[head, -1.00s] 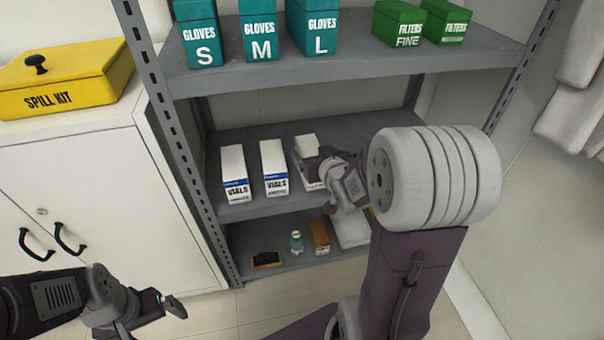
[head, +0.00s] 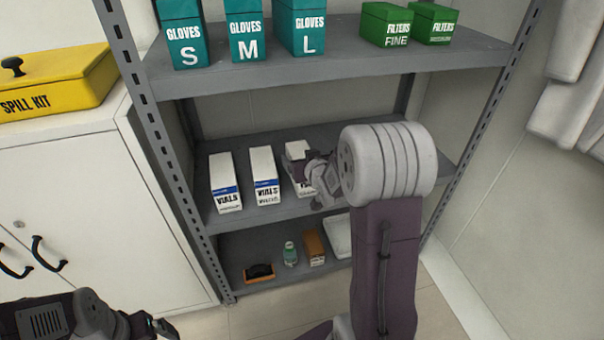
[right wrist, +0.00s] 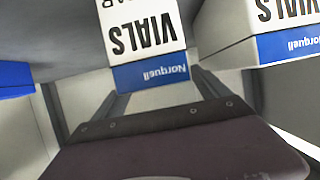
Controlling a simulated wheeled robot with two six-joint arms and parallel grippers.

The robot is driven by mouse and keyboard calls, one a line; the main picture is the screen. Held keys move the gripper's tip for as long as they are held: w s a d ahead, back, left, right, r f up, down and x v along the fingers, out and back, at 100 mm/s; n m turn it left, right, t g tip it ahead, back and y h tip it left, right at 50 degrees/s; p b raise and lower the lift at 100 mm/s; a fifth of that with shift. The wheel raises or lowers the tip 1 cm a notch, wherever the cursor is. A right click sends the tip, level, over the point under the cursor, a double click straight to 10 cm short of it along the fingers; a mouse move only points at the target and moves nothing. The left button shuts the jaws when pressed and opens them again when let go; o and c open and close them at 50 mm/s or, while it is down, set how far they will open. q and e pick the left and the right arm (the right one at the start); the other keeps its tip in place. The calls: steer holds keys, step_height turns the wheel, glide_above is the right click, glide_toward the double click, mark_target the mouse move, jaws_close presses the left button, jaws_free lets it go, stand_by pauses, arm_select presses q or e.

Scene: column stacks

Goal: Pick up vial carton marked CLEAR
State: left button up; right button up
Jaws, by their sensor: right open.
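Three white vial cartons with blue bands stand on the middle shelf: a left one (head: 225,178), a middle one (head: 264,172) and a right one (head: 298,150). My right gripper (head: 309,172) is open at the right carton and covers part of its front. In the right wrist view, an upside-down carton (right wrist: 144,35) fills the top centre; its lower word is cut off and seems to end in "AR", which fits CLEAR. I cannot tell whether the fingers touch it. My left gripper (head: 158,327) is low at the bottom edge, partly cut off, its jaws unclear.
Another carton (right wrist: 262,30) is close at the right of the right wrist view. Teal glove boxes (head: 246,35) and green filter boxes (head: 386,25) stand on the shelf above. The lower shelf holds a small bottle (head: 290,254) and an orange-brown box (head: 314,247). Metal posts (head: 165,140) flank the shelves.

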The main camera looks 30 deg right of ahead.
steer(key=shift+x, duration=0.85)
steer(key=shift+r, duration=0.1)
jaws_close()
steer(key=shift+r, duration=0.1)
step_height(320, 180, up, 5)
steer(key=p, duration=0.3)
steer(key=shift+p, duration=0.4)
steer(key=s+d+r+p, duration=0.5)
steer(key=s+d+p, duration=0.1)
steer(key=s+d, duration=0.2)
steer(key=shift+s+d+r+p, duration=0.15)
steer(key=shift+r+p, duration=0.25)
